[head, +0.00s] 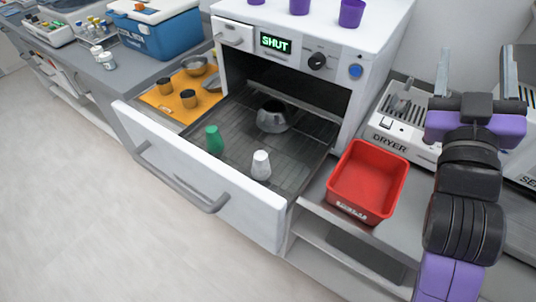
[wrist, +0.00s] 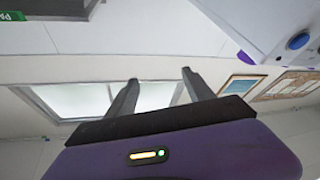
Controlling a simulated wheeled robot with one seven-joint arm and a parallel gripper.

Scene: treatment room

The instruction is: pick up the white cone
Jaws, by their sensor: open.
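The white cone (head: 261,166) stands upright on the rack (head: 232,160) of the pulled-out drawer, near its front right corner. A green cone (head: 214,140) stands to its left, and a grey metal pot (head: 273,116) sits behind it. My gripper (head: 478,75) is raised at the right, well apart from the cone, over the counter by the dryer. In the wrist view my gripper (wrist: 160,85) has its two fingers spread with nothing between them. The cone does not show in the wrist view.
A red bin (head: 368,182) stands right of the drawer, beside the dryer (head: 398,130). The drawer's white front (head: 190,170) and handle rise before the cone. An orange mat (head: 168,104) with cups lies left. Purple cups (head: 351,12) stand on the oven. The floor is clear.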

